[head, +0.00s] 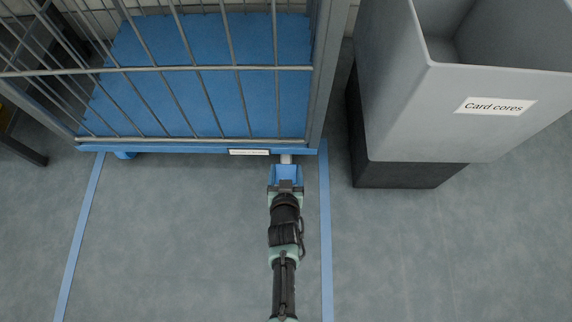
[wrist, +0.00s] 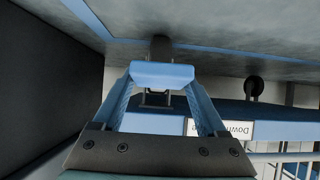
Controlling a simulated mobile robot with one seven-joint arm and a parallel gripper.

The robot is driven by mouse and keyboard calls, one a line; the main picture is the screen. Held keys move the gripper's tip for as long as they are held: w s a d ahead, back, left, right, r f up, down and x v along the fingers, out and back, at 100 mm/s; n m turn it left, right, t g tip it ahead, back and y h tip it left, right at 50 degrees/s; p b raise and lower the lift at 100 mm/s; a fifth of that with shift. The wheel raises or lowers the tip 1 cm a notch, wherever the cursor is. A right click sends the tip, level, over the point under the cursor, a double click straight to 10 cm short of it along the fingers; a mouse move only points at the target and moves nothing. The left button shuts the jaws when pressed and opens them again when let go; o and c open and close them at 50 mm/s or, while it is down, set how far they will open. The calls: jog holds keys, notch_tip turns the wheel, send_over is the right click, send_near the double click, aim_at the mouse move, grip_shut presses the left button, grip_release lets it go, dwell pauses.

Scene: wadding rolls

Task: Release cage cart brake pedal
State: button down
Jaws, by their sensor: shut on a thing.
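The cage cart (head: 200,150) has grey bars and a blue deck, and stands at the back left in the head view. Its brake pedal (wrist: 162,74) is a blue block at the cart's lower edge, seen in the wrist view between my fingertips. My gripper (head: 286,170) reaches the cart's front edge just right of a white label (head: 249,152). In the wrist view my gripper (wrist: 162,82) is shut on the pedal, one blue finger on each side. The label, upside down there, partly reads "Down". In the head view my gripper hides most of the pedal; its height is unclear.
A grey bin (head: 480,110) labelled "Card cores" stands on a dark base right of the cart. Blue floor lines (head: 326,240) run along both sides of the bare grey floor before the cart. A caster wheel (wrist: 254,87) shows in the wrist view.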

aim_at(286, 164)
notch_tip(286, 164, up, 3)
jog(key=g+p, duration=0.3)
jog(key=p, duration=0.4)
jog(key=shift+w+f, duration=0.1)
jog(key=shift+f, duration=0.1)
jog(key=shift+w+r+g+p, duration=0.1)
jog(key=shift+r+g+p, duration=0.15)
jog(key=shift+g+p, duration=0.4)
jog(key=shift+w+r+g+p, duration=0.1)
jog(key=shift+r+g+p, duration=0.1)
jog(key=shift+g+p, duration=0.45)
jog(key=shift+g, duration=0.4)
grip_release()
jog(key=shift+w, duration=0.1)
jog(key=p+v, duration=1.1)
jog(key=v, duration=0.2)
